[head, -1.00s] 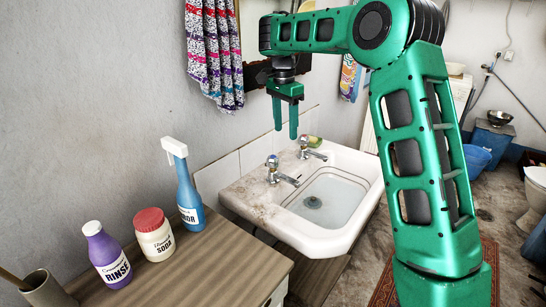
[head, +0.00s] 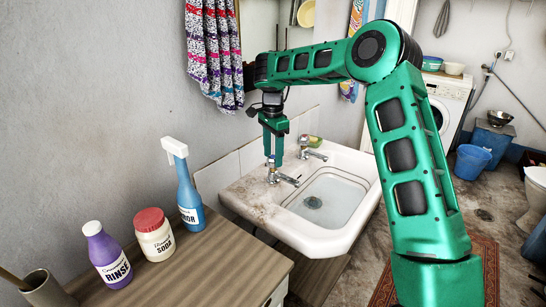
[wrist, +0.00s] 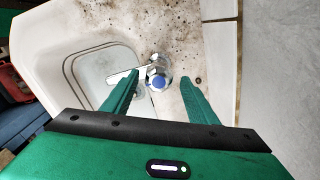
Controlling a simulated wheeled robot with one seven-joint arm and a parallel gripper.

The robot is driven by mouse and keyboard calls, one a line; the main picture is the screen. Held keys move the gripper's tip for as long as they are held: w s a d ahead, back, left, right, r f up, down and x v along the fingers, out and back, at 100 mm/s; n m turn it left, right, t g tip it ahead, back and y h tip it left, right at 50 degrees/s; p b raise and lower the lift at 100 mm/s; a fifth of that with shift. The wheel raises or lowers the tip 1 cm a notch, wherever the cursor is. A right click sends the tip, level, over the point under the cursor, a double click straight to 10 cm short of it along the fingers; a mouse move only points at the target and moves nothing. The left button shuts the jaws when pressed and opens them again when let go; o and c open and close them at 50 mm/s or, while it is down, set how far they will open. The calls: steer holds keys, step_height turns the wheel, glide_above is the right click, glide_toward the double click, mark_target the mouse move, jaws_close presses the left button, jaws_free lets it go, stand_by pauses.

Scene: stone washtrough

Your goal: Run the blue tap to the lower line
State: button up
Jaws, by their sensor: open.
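The blue tap (head: 285,180) is the nearer of two chrome taps on the back ledge of the white washbasin (head: 338,236). Its blue cap (wrist: 158,84) faces up in the wrist view. My gripper (head: 273,160) is open, pointing down over this tap, with a finger on either side of its head in the wrist view (wrist: 159,79). The fingers partly hide the tap's head in the head view; contact cannot be told. A dark line runs around the basin's inner wall (head: 352,180), and the drain (head: 313,202) shows at the bottom. Whether water stands in it is unclear.
The second tap (head: 312,154) stands farther back, beside a green and yellow sponge (head: 315,141). A purple rinse bottle (head: 106,255), a soda jar (head: 155,236) and a blue spray bottle (head: 188,190) stand on the wooden counter (head: 200,275). A patterned towel (head: 215,50) hangs above left.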

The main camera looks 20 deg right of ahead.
steer(key=shift+f, duration=0.45)
steer(key=c, duration=1.1)
steer(key=shift+o, duration=0.2)
steer(key=shift+r+n, duration=0.1)
steer(key=shift+n, duration=0.2)
steer(key=n, duration=0.4)
steer(key=shift+w+r+n, duration=0.1)
steer(key=shift+n, duration=2.3)
steer(key=shift+a, duration=0.1)
